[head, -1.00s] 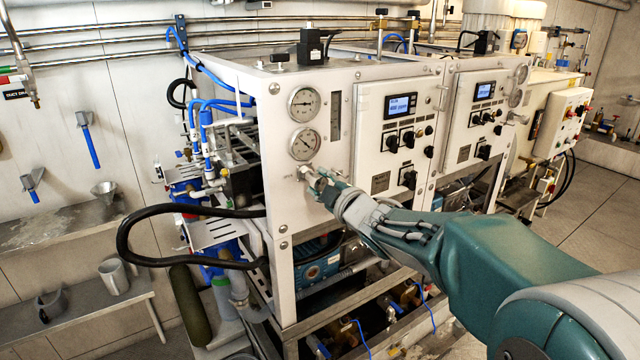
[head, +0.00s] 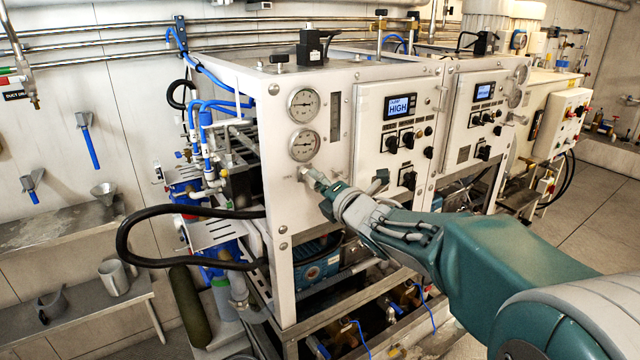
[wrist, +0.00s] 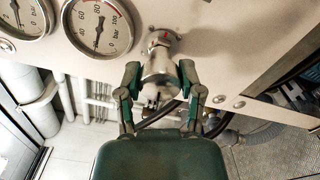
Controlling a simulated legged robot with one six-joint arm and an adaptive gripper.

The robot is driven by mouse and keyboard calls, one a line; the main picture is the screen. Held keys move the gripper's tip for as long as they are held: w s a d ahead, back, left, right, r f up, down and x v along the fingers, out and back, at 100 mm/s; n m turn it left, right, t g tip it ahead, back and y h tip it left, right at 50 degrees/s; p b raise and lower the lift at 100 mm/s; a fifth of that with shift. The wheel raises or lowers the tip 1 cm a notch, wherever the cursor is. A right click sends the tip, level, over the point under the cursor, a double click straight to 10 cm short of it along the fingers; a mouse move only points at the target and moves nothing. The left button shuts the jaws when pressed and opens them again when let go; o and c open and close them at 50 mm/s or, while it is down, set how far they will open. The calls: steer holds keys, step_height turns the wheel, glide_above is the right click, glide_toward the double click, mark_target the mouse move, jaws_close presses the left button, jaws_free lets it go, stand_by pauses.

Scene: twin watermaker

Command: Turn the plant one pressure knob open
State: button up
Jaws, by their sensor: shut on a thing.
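The plant one pressure knob (wrist: 159,68) is a silver cylinder standing out from the white panel below two round gauges. In the wrist view my gripper (wrist: 160,80) has one finger on each side of it and is shut on it. In the head view my gripper (head: 325,188) reaches the panel just below the lower gauge (head: 304,145), and it hides most of the knob there. The display (head: 400,106) on this panel reads "HIGH" on a blue screen. The lower gauge also shows in the wrist view (wrist: 98,24).
The upper gauge (head: 304,105) sits above the lower one. A control box with black knobs (head: 392,145) is to the right of my gripper. A black hose (head: 150,212) loops out at the left. A second similar panel (head: 478,120) stands further right.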

steer(key=n, duration=0.6)
steer(key=shift+f+n, duration=0.3)
steer(key=shift+f, duration=0.1)
stand_by(0.3)
steer(key=o, duration=1.1)
steer(key=shift+o, duration=0.2)
steer(key=shift+a+r, duration=0.1)
steer(key=shift+s+r, duration=0.1)
steer(key=v, duration=1.2)
